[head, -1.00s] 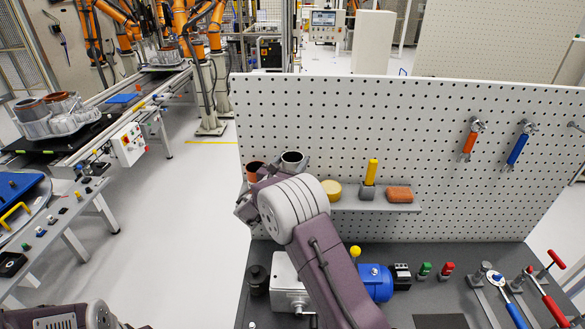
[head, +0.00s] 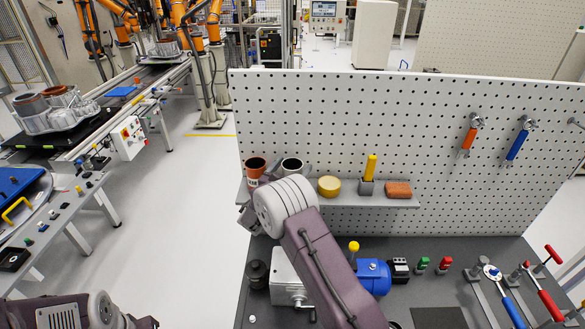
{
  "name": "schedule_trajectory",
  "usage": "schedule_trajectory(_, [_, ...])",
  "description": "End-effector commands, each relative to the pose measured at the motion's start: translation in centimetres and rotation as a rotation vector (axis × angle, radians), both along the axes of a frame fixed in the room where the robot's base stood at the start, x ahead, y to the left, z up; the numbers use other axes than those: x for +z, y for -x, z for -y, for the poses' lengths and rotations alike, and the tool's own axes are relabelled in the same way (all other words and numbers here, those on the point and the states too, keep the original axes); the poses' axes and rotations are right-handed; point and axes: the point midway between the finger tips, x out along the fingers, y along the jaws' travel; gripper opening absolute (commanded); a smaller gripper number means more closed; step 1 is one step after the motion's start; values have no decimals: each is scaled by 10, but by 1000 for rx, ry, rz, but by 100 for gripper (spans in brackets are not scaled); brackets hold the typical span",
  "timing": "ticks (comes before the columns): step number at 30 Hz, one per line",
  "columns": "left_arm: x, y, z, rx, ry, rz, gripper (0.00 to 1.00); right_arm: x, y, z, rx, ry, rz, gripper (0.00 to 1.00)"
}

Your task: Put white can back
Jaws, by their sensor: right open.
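The white can (head: 292,166), pale with a dark inside, stands upright at the left part of the small shelf (head: 350,202), between a brown-red can (head: 255,168) and a round yellow piece. My right gripper (head: 273,192) is open at the cans, with a grey finger part beside the white can and another part lower left. My own wrist hides the white can's lower part, so its contact with the shelf is hidden. My left arm shows only at the bottom left; its gripper is out of view.
The shelf also holds the yellow round piece (head: 329,186), a yellow-handled tool (head: 370,172) and an orange-brown block (head: 398,189). A perforated board (head: 400,120) stands behind. Below are a blue motor (head: 374,277), a grey box (head: 287,262) and hand tools.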

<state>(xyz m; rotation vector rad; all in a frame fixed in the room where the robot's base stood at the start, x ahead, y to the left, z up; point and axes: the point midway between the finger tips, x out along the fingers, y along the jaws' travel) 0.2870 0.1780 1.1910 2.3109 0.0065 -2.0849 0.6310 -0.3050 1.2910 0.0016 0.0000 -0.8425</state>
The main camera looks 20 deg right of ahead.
Motion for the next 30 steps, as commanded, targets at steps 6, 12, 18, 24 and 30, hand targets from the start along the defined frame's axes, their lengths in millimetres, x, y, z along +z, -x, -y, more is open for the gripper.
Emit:
schedule_trajectory(6, [-6, 0, 0, 0, 0, 1, 36, -1, 6, -9, 4, -1, -1, 84])
schedule_trajectory(12, [-36, 0, 0, 0, 0, 0, 36, -4, 41, -49, 6, -1, 2, 84])
schedule_trajectory(18, [-52, 0, 0, 0, 0, 0, 36, -1, 70, -80, 4, 0, 1, 84])
schedule_trajectory(24, [-55, 0, 0, 0, 0, 0, 36, 3, 80, -90, 0, 0, 1, 84])
schedule_trajectory(30, [-54, 0, 0, 0, 0, 0, 36, 3, 80, -90, 0, 0, 0, 84])
